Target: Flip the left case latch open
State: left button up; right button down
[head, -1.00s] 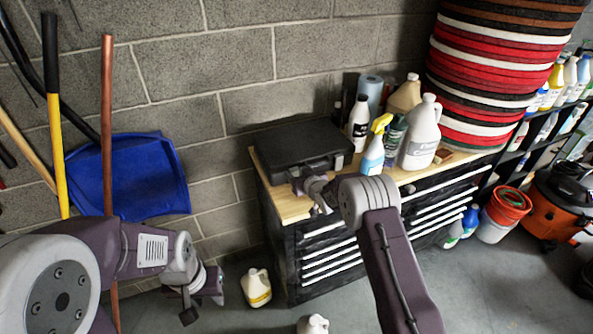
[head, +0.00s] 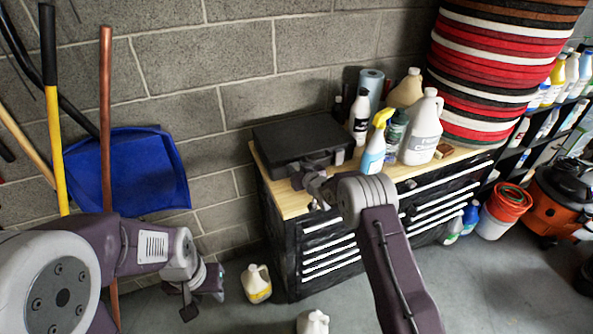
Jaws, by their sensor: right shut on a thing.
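A closed black case (head: 298,137) lies flat on the wooden top of a tool cabinet, against the block wall. My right gripper (head: 298,178) is at the left part of the case's front edge, shut on the left case latch. The latch itself is hidden by the gripper and too small to make out, so I cannot tell how far it is turned. My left gripper (head: 203,292) hangs low at the lower left, apart from the case; its fingers are too unclear to tell open from shut.
Several bottles, among them a yellow-topped spray bottle (head: 374,146) and a white jug (head: 422,130), stand right of the case on the wooden top (head: 286,199). Pads (head: 490,80) are stacked behind. A jug (head: 257,284) stands on the floor near my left gripper.

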jog(key=shift+s+d+f+t+y+b, duration=0.1)
jog(key=shift+s+f+t+y+b, duration=0.35)
jog(key=shift+b, duration=2.3)
jog(key=shift+s+d+f+t+h+b, duration=0.15)
jog(key=shift+f+t+b, duration=0.55)
jog(key=shift+b, duration=2.05)
jog(key=shift+s+d+f+t+y+b, duration=0.1)
jog(key=shift+s+f+t+y+b, duration=0.45)
jog(key=shift+b, duration=2.2)
jog(key=t+b, duration=0.1)
jog(key=b, duration=0.5)
jog(key=t+b, duration=0.1)
jog(key=b, duration=0.5)
jog(key=shift+s+d+r, duration=0.1)
jog(key=shift+s+r, duration=0.1)
jog(key=shift+s, duration=0.1)
jog(key=shift+r+t+b, duration=0.3)
jog(key=shift+t+b, duration=0.1)
jog(key=shift+b, duration=0.55)
jog(key=c, duration=1)
grip_release()
jog(key=shift+c, duration=0.2)
